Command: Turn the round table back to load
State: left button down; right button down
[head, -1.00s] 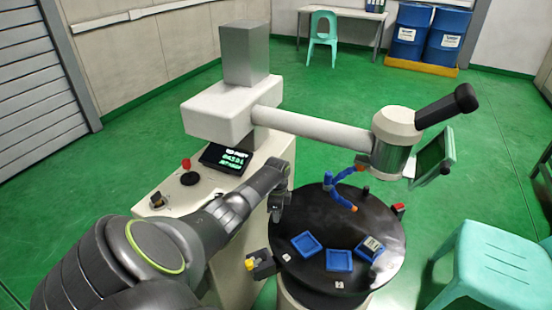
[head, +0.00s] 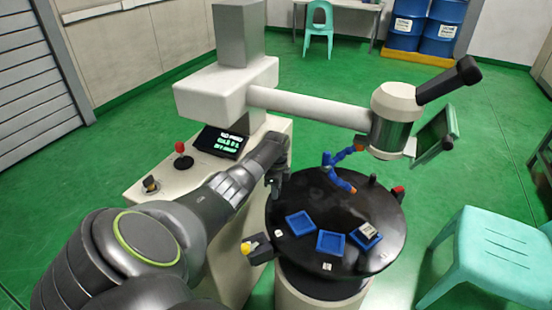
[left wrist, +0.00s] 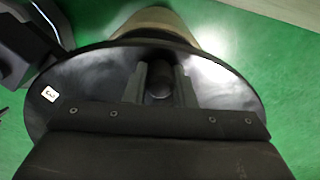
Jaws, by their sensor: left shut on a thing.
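The round table (head: 300,250) is a black disc on a pale drum, right of centre in the head view. It bears blue trays (head: 332,243) near its front side and a black peg (head: 371,181) near its back right. My left gripper (head: 277,186) is at the disc's left-back edge, reaching down. In the left wrist view, its fingers (left wrist: 160,82) are shut on a dark round-topped peg (left wrist: 159,88) that stands on the disc. In the head view this held peg is hidden by the gripper. My right gripper is not in view.
A microscope-like head (head: 394,120) on a white arm (head: 310,106) overhangs the disc's back. A console (head: 220,142) stands left. A dark block with a yellow knob (head: 247,248) is at the disc's left edge. A green stool (head: 490,250) stands right.

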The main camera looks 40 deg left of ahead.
pick_arm(q)
jog(key=shift+w+r, duration=0.15)
jog(key=c, duration=1.6)
grip_release()
jog(key=o, duration=0.4)
jog(key=shift+w, duration=0.1)
notch_tip(320, 180, up, 17)
jog(key=shift+p, duration=0.3)
